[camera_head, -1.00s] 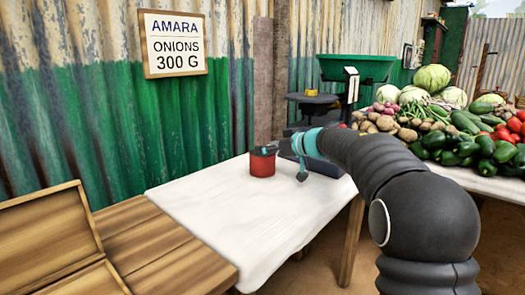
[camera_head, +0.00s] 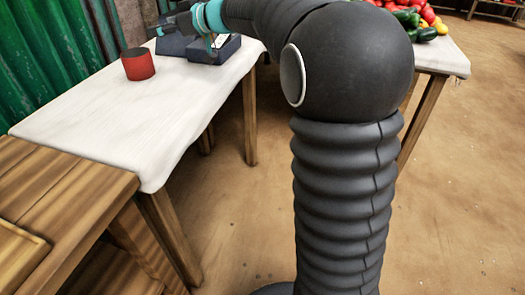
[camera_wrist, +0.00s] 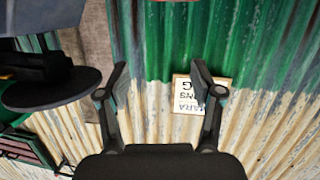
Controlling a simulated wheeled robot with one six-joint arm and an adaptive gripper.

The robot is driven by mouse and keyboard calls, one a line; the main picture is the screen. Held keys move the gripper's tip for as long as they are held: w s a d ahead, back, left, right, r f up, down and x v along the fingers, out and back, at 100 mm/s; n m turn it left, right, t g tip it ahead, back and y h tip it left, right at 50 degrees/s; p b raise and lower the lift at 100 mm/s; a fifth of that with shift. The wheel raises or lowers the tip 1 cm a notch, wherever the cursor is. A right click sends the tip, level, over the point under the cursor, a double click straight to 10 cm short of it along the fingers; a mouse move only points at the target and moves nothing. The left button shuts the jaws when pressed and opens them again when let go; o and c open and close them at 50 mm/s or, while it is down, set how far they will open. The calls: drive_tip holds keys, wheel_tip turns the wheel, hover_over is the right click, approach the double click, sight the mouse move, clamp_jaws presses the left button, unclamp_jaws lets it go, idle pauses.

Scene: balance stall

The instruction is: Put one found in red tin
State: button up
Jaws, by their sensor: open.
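The red tin (camera_head: 138,64) stands upright on the white-covered table (camera_head: 100,105), near its far side; its top looks dark and its inside cannot be made out. A red edge, likely the tin, shows at the top of the wrist view (camera_wrist: 172,1). My gripper (camera_wrist: 160,78) is open, with nothing between its fingers. In the wrist view, an upside-down sign (camera_wrist: 184,95) on the wall is partly hidden by a finger.
A dark blue-grey box (camera_head: 218,52) sits on the table below my arm. A dark round plate (camera_wrist: 45,92) shows left in the wrist view. Peppers and tomatoes (camera_head: 415,18) lie on another table at upper right. A wooden bench (camera_head: 50,190) adjoins the white table. Corrugated wall (camera_head: 50,50) stands behind.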

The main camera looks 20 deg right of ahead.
drive_tip(key=s+d+r+m+t+h, duration=0.3)
drive_tip(key=d+r+t, duration=0.1)
drive_tip(key=d+r, duration=0.1)
drive_tip(key=s+d+f+m+h, duration=0.3)
drive_tip(key=s+d+h, duration=0.2)
drive_tip(key=s, duration=0.2)
drive_tip(key=s+d+f+m+h, duration=0.25)
drive_tip(key=s+d+h, duration=0.2)
drive_tip(key=s, duration=0.25)
drive_tip(key=s+a+f+g+y, duration=0.1)
drive_tip(key=s+f+g, duration=0.3)
drive_tip(key=s+f, duration=0.5)
drive_tip(key=s+a+f+g+y, duration=0.1)
drive_tip(key=s+f+g, duration=0.4)
drive_tip(key=s+f, duration=0.5)
drive_tip(key=s+m, duration=0.1)
drive_tip(key=s, duration=0.5)
drive_tip(key=shift+s+a, duration=0.2)
drive_tip(key=shift+a, duration=0.15)
